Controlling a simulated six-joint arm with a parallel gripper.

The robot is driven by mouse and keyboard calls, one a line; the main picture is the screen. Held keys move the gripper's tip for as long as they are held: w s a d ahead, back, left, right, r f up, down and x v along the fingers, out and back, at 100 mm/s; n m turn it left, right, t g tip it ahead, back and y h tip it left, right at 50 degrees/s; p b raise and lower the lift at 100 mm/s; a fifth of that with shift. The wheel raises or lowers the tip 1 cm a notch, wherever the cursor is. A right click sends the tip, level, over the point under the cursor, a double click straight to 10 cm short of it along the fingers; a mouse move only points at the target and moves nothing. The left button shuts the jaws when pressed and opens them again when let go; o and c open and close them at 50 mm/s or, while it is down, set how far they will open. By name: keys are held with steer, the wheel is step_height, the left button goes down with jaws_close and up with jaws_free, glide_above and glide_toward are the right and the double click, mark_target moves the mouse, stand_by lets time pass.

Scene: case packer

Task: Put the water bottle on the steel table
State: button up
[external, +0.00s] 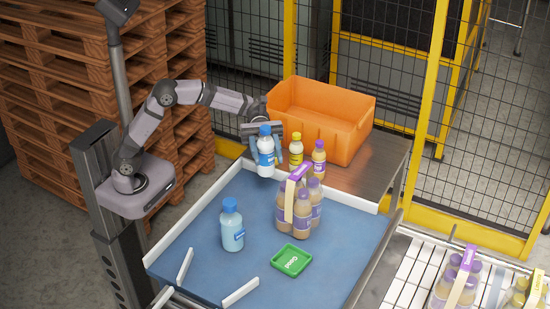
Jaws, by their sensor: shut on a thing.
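My gripper (265,147) is shut on a water bottle (265,166) with a blue cap and a blue and white label. The bottle is upright, over the far end of the blue belt, near the left front of the steel table (385,152). I cannot tell whether its base touches anything. The steel table stands behind the belt and carries an orange crate (335,138), a yellow-capped bottle (296,150) and a purple-capped bottle (318,158).
On the blue belt (190,258) stand a light blue bottle (232,228), a purple-capped multipack (301,210) and a green tray (291,260). White rails edge the belt. A roller conveyor (400,275) holds more packs at right. Yellow-framed fencing (432,90) stands behind.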

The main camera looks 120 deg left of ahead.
steer(key=s+a+f+n+t+y+b, duration=0.25)
steer(key=s+a+n+y+b, duration=0.3)
steer(key=a, duration=0.55)
steer(key=s+a+f+n+t+y+b, duration=0.1)
steer(key=s+a+f+n+y+b, duration=0.3)
steer(key=s+a+y, duration=0.6)
steer(key=s+a+f+n+t+y+b, duration=0.15)
steer(key=s+a+n+y, duration=0.35)
steer(key=a, duration=0.8)
steer(key=s+a+f+n+g+y, duration=0.5)
steer(key=a+f+n+y, duration=0.15)
steer(key=f+y, duration=0.2)
step_height(320, 180, down, 10)
steer(key=p, duration=0.1)
steer(key=shift+s+a+h, duration=0.2)
steer(key=shift+a+h, duration=0.15)
steer(key=shift+h, duration=0.05)
steer(key=shift+f, duration=0.3)
steer(key=o, duration=1)
